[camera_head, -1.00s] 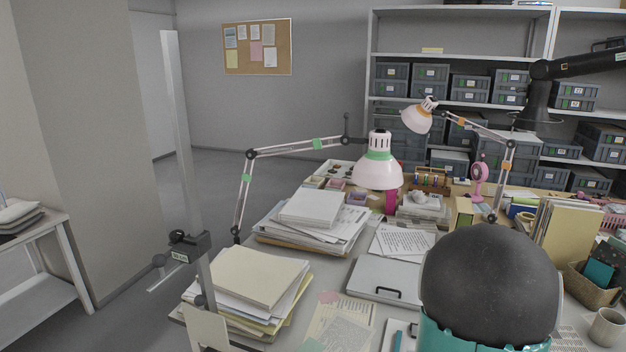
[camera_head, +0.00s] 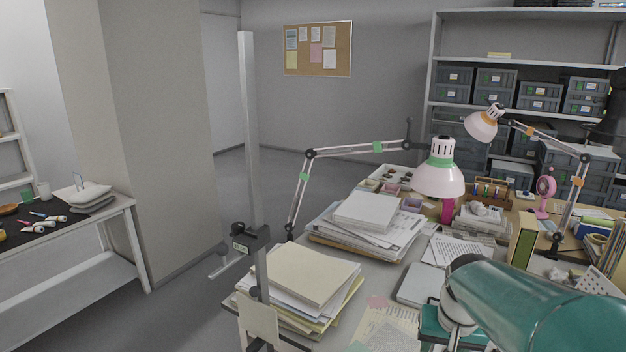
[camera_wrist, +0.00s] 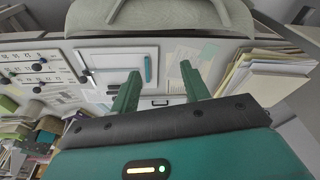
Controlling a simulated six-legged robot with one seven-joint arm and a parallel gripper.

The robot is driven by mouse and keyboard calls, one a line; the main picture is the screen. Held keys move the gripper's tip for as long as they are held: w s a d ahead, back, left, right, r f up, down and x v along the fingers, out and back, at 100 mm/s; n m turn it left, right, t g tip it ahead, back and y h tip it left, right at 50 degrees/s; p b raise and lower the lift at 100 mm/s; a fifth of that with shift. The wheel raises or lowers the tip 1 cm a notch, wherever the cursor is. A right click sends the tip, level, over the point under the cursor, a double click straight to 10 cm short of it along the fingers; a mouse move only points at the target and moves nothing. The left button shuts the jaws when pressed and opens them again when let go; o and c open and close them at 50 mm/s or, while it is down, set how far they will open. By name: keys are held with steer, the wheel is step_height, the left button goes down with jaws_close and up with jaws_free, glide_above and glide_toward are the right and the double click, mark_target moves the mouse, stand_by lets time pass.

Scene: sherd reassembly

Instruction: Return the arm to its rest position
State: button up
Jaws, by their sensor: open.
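My gripper (camera_wrist: 161,88) shows in the wrist view with its two green fingers spread apart and nothing between them. Beyond the fingers lie the desk top, a pale flat case with a dark handle (camera_wrist: 160,102) and loose papers (camera_wrist: 190,62). In the head view my teal arm (camera_head: 540,305) fills the lower right, over the desk's near part. The fingers cannot be made out in the head view. The arm hides part of the pale case (camera_head: 418,287) and the desk's right side.
Paper stacks (camera_head: 300,275) stand on the desk's near left, beside a metal post (camera_head: 250,130). A pink-white lamp (camera_head: 440,178) and a second lamp (camera_head: 482,125) reach over the desk. A side bench (camera_head: 125,205) stands at left. Grey floor (camera_head: 200,300) between them is clear.

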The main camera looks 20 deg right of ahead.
steer(key=s+a+r+n+t, duration=0.1)
steer(key=s+a+r+n, duration=0.2)
steer(key=a, duration=0.7)
steer(key=s+a+r+n+t+y, duration=0.1)
steer(key=s+a+r+n+t, duration=0.1)
steer(key=a, duration=0.7)
steer(key=shift+s+a+r+n, duration=0.4)
steer(key=shift+s+r+n, duration=0.1)
steer(key=shift+r, duration=0.15)
steer(key=shift+c, duration=1.1)
steer(key=shift+d, duration=0.2)
